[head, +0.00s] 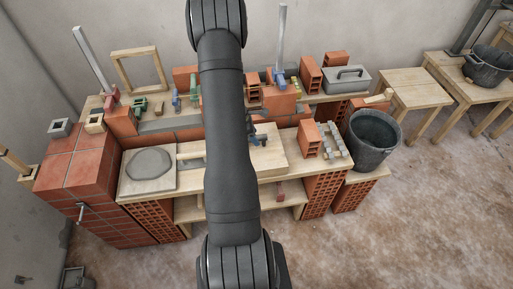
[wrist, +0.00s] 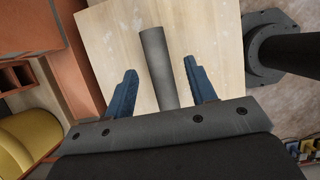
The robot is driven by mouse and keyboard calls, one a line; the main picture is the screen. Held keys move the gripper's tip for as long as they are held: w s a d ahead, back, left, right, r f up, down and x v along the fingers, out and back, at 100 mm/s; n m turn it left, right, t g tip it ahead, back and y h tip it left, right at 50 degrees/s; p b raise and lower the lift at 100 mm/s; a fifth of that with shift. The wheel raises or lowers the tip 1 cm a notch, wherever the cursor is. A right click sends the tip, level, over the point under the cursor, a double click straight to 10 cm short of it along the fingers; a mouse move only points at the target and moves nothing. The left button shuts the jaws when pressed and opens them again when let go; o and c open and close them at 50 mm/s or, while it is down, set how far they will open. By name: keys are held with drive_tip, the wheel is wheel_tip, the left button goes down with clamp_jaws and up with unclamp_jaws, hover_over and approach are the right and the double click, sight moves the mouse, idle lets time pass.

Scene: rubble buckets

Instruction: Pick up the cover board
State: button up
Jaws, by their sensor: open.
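The cover board is a pale wooden board (head: 272,160) lying on the workbench, right of my arm in the head view. In the wrist view the pale board (wrist: 205,35) fills the upper middle, with a grey round bar (wrist: 155,50) standing out over it like a handle. My gripper (wrist: 160,72) is open, with one blue finger on each side of the grey bar and a gap visible on both sides. In the head view my gripper (head: 257,138) is just above the board, partly hidden behind my arm. Contact with the bar cannot be told.
Right of the board stand an orange hollow brick (head: 309,138) and a dark bucket (head: 372,140). Bricks and clamps line the back. A yellow rounded thing (wrist: 25,145) shows lower left in the wrist view.

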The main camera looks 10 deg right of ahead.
drive_tip(key=x, duration=0.5)
drive_tip(key=shift+c, duration=0.4)
drive_tip(key=shift+r, duration=0.1)
clamp_jaws()
